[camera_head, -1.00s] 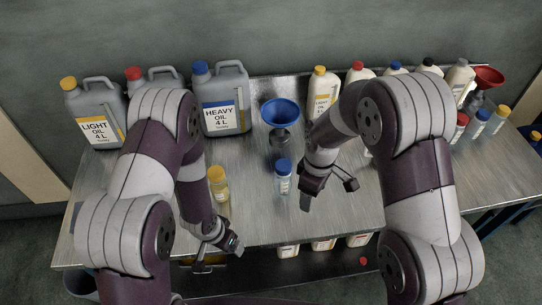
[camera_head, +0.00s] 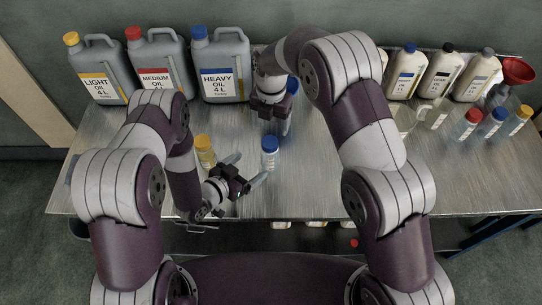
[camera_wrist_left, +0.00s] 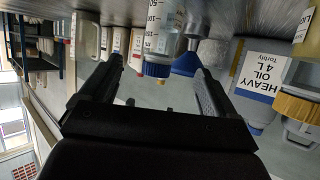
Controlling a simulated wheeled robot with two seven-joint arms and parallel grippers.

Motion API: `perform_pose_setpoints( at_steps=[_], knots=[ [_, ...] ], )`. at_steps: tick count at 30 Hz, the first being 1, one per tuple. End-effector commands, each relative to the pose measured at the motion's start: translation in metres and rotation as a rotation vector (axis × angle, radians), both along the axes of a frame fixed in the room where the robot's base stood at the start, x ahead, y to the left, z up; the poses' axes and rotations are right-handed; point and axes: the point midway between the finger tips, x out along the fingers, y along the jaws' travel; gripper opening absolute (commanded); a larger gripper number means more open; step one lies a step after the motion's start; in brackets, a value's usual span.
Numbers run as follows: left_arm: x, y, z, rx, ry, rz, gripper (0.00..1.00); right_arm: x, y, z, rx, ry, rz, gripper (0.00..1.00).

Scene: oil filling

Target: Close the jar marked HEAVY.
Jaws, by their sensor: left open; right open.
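A small clear jar with a blue cap (camera_head: 270,152) stands near the table's front; its label is too small to read in the head view. The cap appears seated on it. It also shows upside down in the left wrist view (camera_wrist_left: 160,42), between and beyond the fingers. My left gripper (camera_head: 246,169) is open and empty, its fingertips just short of the jar. My right gripper (camera_head: 268,110) is open, farther back by the blue funnel (camera_head: 292,85), which my right arm mostly hides; its fingers are hard to make out.
A yellow-capped jar (camera_head: 205,150) stands left of the blue-capped one. Large canisters, including one marked HEAVY OIL (camera_head: 220,70), line the back left. White bottles (camera_head: 408,72), small capped jars (camera_head: 466,125) and a red funnel (camera_head: 518,71) stand at the right. The front right tabletop is clear.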

Motion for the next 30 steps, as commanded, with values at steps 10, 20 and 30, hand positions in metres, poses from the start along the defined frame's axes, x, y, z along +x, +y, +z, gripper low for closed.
perform_pose_setpoints(
  at_steps=[10,20,30],
  knots=[
    [0.043,-0.035,-0.023,0.001,0.0,-0.004,0.9,0.0,0.0,0.0,0.0,0.0,-0.001,0.73],
    [0.081,-0.065,-0.044,0.001,0.001,-0.002,0.9,0.0,0.0,0.0,0.0,0.0,-0.001,0.73],
    [0.089,-0.071,-0.047,0.0,0.001,0.0,0.9,0.0,0.0,0.0,0.0,0.0,-0.001,0.73]
  ],
)
